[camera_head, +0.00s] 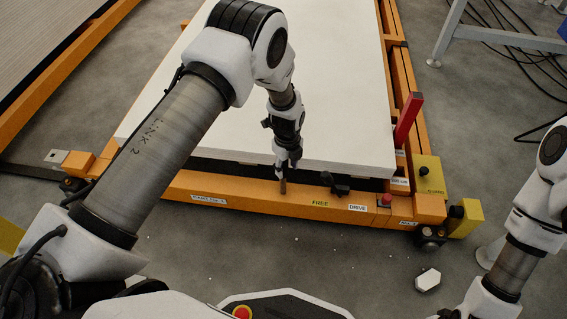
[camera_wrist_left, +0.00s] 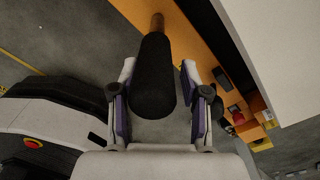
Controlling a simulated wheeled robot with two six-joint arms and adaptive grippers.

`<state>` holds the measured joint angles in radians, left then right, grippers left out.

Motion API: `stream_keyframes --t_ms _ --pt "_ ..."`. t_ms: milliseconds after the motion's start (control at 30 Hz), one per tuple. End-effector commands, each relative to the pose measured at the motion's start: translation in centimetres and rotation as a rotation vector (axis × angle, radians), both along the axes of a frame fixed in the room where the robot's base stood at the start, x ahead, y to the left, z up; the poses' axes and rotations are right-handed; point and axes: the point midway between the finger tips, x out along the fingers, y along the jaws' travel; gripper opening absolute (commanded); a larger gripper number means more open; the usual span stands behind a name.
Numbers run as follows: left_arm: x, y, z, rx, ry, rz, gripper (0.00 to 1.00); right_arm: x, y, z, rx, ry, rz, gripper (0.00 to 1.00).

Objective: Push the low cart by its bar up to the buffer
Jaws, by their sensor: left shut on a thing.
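The low cart is an orange frame (camera_head: 240,197) carrying a large white slab (camera_head: 270,90). Its front beam bears labels including "FREE" and "DRIVE". My left gripper (camera_head: 283,165) reaches down to this beam, near its middle. In the left wrist view, my left gripper (camera_wrist_left: 160,105) has its fingers on both sides of a thick black grip (camera_wrist_left: 155,75) with a brown end (camera_wrist_left: 157,22), and is shut on it. I take this for the bar; the head view shows only a short brown piece (camera_head: 283,187) below the fingers. I cannot make out the buffer for certain.
A small black lever (camera_head: 335,184) stands on the beam near "FREE". A red upright (camera_head: 407,118) and a yellow guard box (camera_head: 430,178) stand at the right corner. Cables (camera_head: 515,50) lie at the upper right. A small white block (camera_head: 428,279) lies on the grey floor.

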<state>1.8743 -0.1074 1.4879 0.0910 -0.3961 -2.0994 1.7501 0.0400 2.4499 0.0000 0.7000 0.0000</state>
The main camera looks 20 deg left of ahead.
Motion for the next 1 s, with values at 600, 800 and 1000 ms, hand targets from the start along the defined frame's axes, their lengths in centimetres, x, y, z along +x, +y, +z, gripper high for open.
stream_keyframes --t_ms 600,800,1000 --pt "0.7 0.1 2.0 0.001 -0.020 -0.004 0.60 0.0 0.0 0.0 0.000 0.000 0.000 0.60" --pt "0.8 0.0 7.1 0.000 -0.023 -0.004 0.60 0.0 0.0 0.0 0.000 0.000 0.000 0.60" --pt "0.8 0.0 11.2 0.000 -0.023 -0.006 0.60 0.0 0.0 0.0 0.000 0.000 0.000 0.60"
